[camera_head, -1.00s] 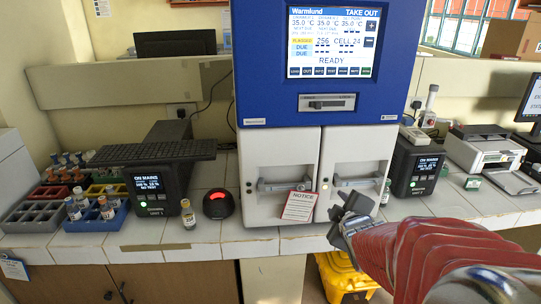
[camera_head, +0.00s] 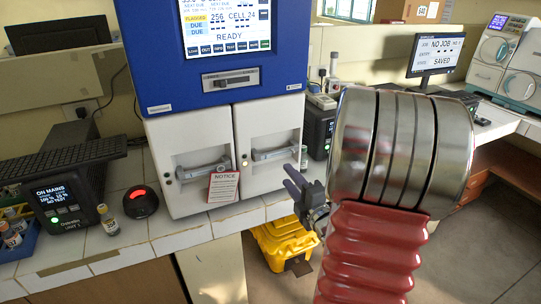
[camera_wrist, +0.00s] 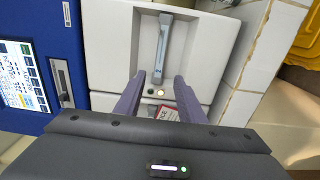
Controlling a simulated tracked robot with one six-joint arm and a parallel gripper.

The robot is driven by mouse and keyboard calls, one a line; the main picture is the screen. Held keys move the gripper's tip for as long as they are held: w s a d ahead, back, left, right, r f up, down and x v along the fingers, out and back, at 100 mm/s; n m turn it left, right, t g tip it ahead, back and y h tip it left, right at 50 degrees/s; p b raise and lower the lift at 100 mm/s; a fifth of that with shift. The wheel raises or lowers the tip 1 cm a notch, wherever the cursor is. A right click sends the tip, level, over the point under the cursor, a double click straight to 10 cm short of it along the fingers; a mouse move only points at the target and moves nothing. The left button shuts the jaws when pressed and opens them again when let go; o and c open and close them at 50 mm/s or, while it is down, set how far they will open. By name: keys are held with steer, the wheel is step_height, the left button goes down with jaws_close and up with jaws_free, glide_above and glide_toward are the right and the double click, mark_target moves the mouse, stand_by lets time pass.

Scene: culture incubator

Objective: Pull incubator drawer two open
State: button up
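The incubator (camera_head: 225,85) has two white drawer fronts side by side below its blue panel, both apparently shut. The left drawer (camera_head: 192,135) and right drawer (camera_head: 270,120) each carry a grey bar handle; I cannot read which is number two. The right drawer's handle (camera_head: 274,154) also shows in the wrist view (camera_wrist: 162,48), ahead of my fingers. My gripper (camera_head: 290,186) is below and in front of the right drawer, apart from the handle. In the wrist view my gripper (camera_wrist: 157,82) is open and empty, its fingers spread to either side of the handle's line.
A notice card (camera_head: 223,188) hangs at the left drawer's inner edge. A yellow bin (camera_head: 284,240) stands on the floor below the counter. A black-and-red device (camera_head: 140,201) sits left of the incubator. A dark unit (camera_head: 318,130) stands close at its right.

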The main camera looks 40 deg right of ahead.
mark_target(272, 156)
steer(key=x, duration=1.4)
steer(key=shift+s, duration=0.1)
steer(key=shift+c, duration=0.5)
steer(key=shift+f, duration=0.1)
jaws_close()
steer(key=shift+d, duration=0.1)
